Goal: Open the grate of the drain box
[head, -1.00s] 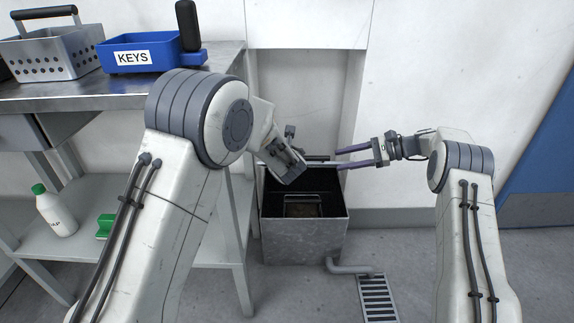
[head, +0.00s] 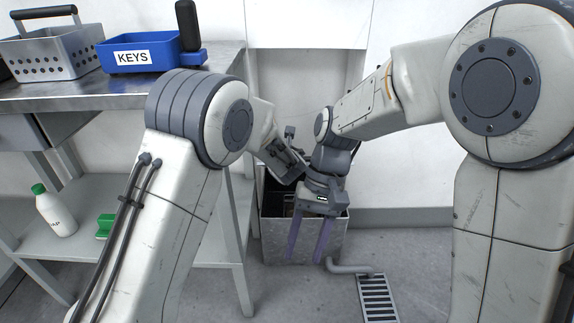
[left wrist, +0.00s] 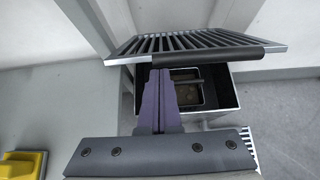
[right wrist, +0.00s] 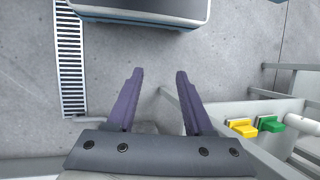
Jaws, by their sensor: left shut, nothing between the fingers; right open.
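The grey metal drain box (head: 272,233) stands on the floor against the wall, partly covered by my right arm. In the left wrist view its slatted grate (left wrist: 190,42) is raised off the opening at the far side, and the box's dark inside and an inner basket (left wrist: 186,90) show. My left gripper (left wrist: 160,75) is shut and empty over the box, its tips close to the grate's edge; I cannot tell whether they touch. My right gripper (head: 305,262) is open and empty, pointing down in front of the box; its open fingers also show in the right wrist view (right wrist: 158,74).
A metal table (head: 226,62) at the left carries a blue KEYS tray (head: 165,58) and a perforated basket (head: 50,55). A bottle (head: 55,212) stands on its lower shelf. A pipe runs from the box to a floor drain (head: 377,298). The floor at right is clear.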

